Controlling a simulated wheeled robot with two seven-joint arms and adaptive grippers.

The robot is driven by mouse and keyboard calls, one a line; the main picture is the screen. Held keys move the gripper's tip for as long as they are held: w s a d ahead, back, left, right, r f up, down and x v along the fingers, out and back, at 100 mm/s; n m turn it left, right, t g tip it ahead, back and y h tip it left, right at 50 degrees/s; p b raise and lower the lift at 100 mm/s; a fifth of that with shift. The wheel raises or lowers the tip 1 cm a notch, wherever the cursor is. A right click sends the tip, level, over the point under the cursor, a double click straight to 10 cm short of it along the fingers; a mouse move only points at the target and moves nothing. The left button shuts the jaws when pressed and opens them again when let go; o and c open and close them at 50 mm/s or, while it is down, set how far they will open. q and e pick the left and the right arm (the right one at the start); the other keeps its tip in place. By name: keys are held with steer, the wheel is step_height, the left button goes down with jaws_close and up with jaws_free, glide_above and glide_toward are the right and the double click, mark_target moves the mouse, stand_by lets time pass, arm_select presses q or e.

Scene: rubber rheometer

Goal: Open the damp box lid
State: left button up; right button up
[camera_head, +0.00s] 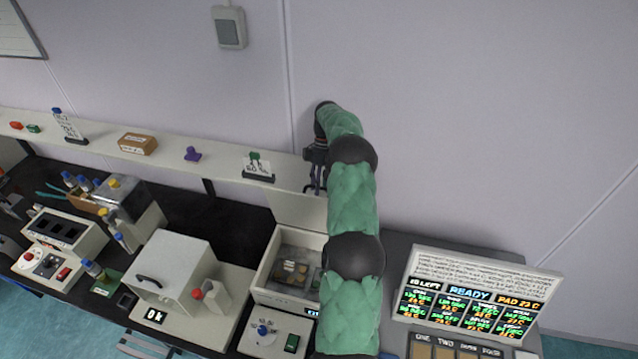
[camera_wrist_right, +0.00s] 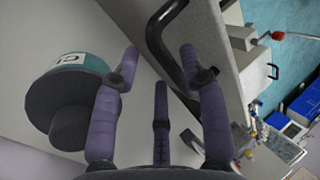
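The damp box (camera_head: 262,282) appears to be the pale box at the lower middle of the head view, with its inside and several small items visible. A pale panel (camera_head: 298,210), apparently its lid, stands up behind it, partly hidden by my arm. In the right wrist view, the panel (camera_wrist_right: 218,45) carries a dark bar handle (camera_wrist_right: 157,38). My right gripper (camera_head: 316,188) is at the top of the panel beside the shelf. Its fingers are apart in the wrist view (camera_wrist_right: 160,58), with the handle running between them; contact is unclear. My left gripper is out of view.
A long pale shelf (camera_head: 105,147) runs along the wall just left of my right gripper. A round dark-green object (camera_wrist_right: 72,100) is close by in the wrist view. A white boxy instrument (camera_head: 178,262) stands left of the box; a display panel (camera_head: 475,297) is at right.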

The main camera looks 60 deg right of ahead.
steer(key=shift+d+r, duration=0.1)
steer(key=shift+r, duration=0.05)
steer(key=shift+a+r, duration=0.2)
steer(key=shift+r, duration=0.15)
steer(key=shift+d+r, duration=0.15)
steer(key=shift+r, duration=0.15)
steer(key=v, duration=0.6)
steer(key=shift+d, duration=0.3)
steer(key=shift+r, duration=0.1)
steer(key=shift+w, duration=0.1)
